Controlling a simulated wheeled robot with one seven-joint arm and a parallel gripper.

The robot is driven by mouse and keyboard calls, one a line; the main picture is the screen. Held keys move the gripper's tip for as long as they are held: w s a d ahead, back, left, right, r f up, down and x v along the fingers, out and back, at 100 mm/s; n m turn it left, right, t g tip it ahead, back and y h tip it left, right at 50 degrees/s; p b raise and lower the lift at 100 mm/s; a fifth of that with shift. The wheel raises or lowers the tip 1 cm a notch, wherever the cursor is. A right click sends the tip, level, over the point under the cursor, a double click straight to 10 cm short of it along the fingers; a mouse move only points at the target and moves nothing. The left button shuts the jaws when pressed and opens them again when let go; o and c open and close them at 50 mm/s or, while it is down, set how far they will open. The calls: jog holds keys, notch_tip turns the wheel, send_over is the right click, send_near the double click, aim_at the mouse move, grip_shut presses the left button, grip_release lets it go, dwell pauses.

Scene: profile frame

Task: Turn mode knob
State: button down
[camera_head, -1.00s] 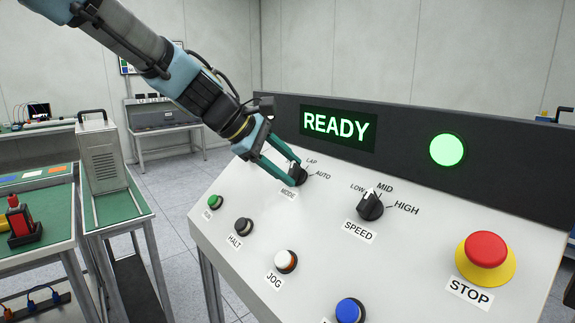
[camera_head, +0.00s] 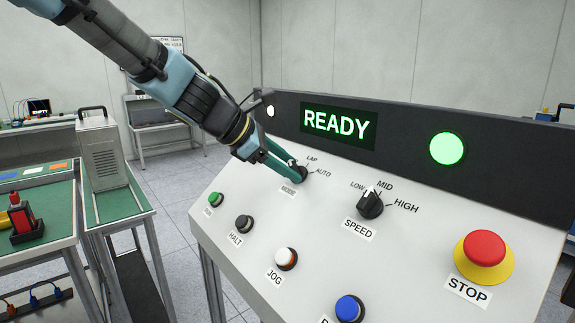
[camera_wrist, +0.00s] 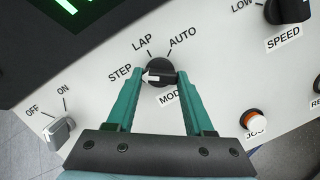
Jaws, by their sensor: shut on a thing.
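The mode knob (camera_wrist: 160,70) is a small black rotary knob on the sloped white panel, with STEP, LAP and AUTO printed around it. Its white pointer mark shows on the left side, toward STEP. The MODE label below it is partly hidden by a finger. My gripper (camera_wrist: 160,74) has its two teal fingers on either side of the knob, shut on it. In the head view, my gripper (camera_head: 297,171) reaches the knob from the upper left, and the fingers hide part of the knob (camera_head: 302,175).
The speed knob (camera_head: 370,205) stands to the right. Green (camera_head: 216,199), black (camera_head: 244,223), white-orange (camera_head: 287,258) and blue (camera_head: 350,308) buttons and a red STOP button (camera_head: 486,248) line the front. A dark upright with a READY display (camera_head: 337,124) rises behind. An ON/OFF switch (camera_wrist: 60,132) is left in the wrist view.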

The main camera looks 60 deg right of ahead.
jog(key=shift+c, duration=1.4)
grip_release()
jog(key=b+v, duration=0.1)
jog(key=v, duration=0.9)
jog(key=shift+w+a+r, duration=0.15)
jog(key=shift+a+r, duration=0.05)
jog(key=shift+a, duration=0.1)
